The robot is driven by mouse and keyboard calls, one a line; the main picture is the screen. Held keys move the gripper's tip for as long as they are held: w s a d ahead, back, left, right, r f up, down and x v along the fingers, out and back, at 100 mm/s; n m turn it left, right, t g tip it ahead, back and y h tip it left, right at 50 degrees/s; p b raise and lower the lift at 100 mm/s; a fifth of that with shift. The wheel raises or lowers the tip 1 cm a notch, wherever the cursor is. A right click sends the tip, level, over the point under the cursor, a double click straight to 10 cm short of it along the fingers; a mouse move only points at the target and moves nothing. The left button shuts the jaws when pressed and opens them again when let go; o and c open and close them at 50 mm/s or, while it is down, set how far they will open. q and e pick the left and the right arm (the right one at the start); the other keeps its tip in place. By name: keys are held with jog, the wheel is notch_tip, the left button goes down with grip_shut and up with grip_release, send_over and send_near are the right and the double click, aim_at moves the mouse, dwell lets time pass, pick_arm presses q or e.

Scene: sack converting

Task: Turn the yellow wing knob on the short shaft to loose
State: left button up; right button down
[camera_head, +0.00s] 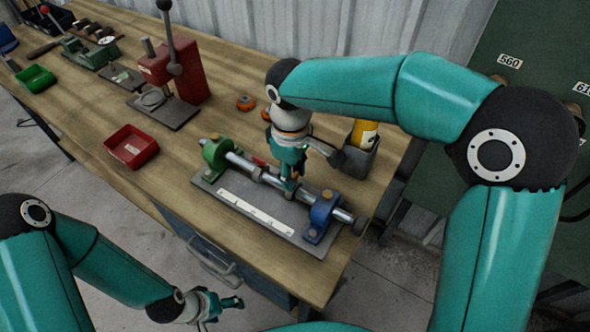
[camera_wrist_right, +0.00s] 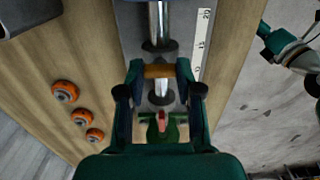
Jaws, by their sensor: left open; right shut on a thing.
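The yellow wing knob (camera_wrist_right: 158,71) shows in the right wrist view as a short amber bar lying crosswise over the steel shaft (camera_wrist_right: 160,22). My right gripper (camera_wrist_right: 159,76) is shut on it, one finger at each end. In the head view my right gripper (camera_head: 288,184) points down at the middle of the shaft fixture and hides the knob. The fixture has a grey base plate (camera_head: 208,187), a green block (camera_head: 215,152) at the left and a blue block (camera_head: 322,215) at the right. My left gripper (camera_head: 226,303) is open and empty, low in front of the bench.
A white scale (camera_head: 255,212) lies along the fixture's front. Several orange rings (camera_wrist_right: 65,92) lie on the bench behind it. A yellow bottle (camera_head: 363,133) stands in a grey holder (camera_head: 356,160). A red tray (camera_head: 131,146) and a red press (camera_head: 178,70) stand to the left.

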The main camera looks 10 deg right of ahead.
dwell(0.3)
jog(key=c, duration=0.8)
grip_release()
jog(key=shift+o, duration=0.2)
notch_tip(320, 180, up, 12)
jog(key=shift+f, duration=0.1)
